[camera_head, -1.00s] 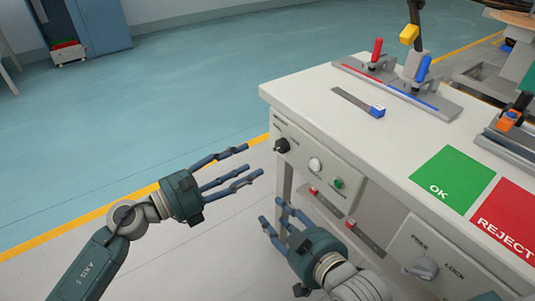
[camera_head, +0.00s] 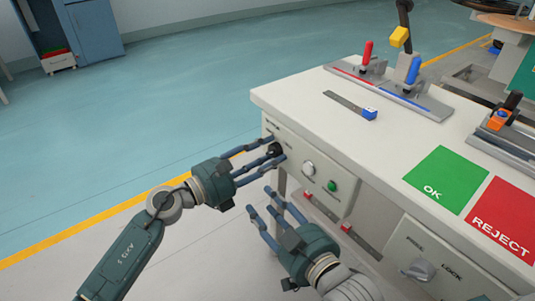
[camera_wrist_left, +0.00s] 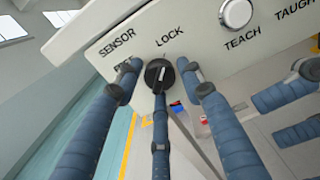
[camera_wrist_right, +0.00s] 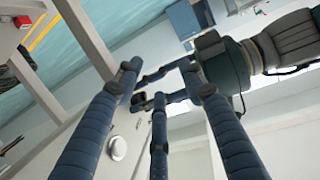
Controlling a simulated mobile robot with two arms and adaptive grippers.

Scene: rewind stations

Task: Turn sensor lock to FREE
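The sensor lock is a dark round knob (camera_head: 275,149) on the left end of the cabinet's front panel. In the left wrist view the knob (camera_wrist_left: 159,74) sits below the word LOCK, with SENSOR to its left. The FREE label is partly hidden by a finger. My left gripper (camera_head: 271,151) is open, its fingers spread around the knob, one at each side and one below. Contact cannot be told. The knob's exact pointing is unclear. My right gripper (camera_head: 262,204) is open and empty, lower and in front of the cabinet.
A white button (camera_head: 308,168) and a green button (camera_head: 332,186) are right of the knob. A second FREE/LOCK knob (camera_head: 419,270) is on the lower right panel. The right gripper's fingers are close below the left gripper. Floor to the left is clear.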

